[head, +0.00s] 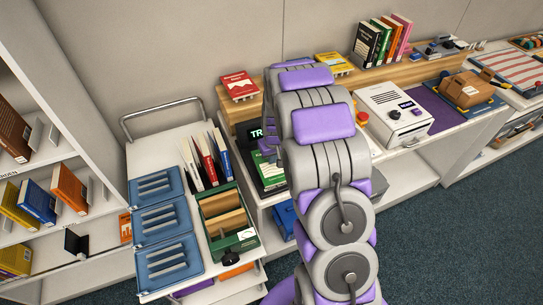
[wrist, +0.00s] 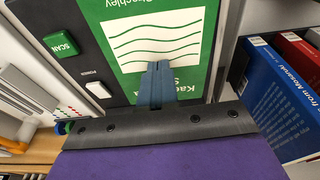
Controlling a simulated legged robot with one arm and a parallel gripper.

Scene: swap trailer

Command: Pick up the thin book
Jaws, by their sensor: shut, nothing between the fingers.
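A green book (wrist: 165,38) with a white panel of wavy lines lies cover up on a dark scanning device (wrist: 75,25) in the wrist view. It also shows in the head view (head: 270,183), partly hidden by my arm. Its thickness cannot be judged, so I cannot tell whether it is the thin book. My gripper (wrist: 158,68) is shut and empty, its fingertips together over the lower part of the cover. I cannot tell whether they touch it. In the head view the gripper is mostly hidden behind my arm.
A cart at left holds blue slotted trays (head: 160,222), a green box (head: 229,220) and several upright books (head: 207,160). A red book (head: 239,86) lies on the wooden shelf. A white machine (head: 394,112) stands to the right.

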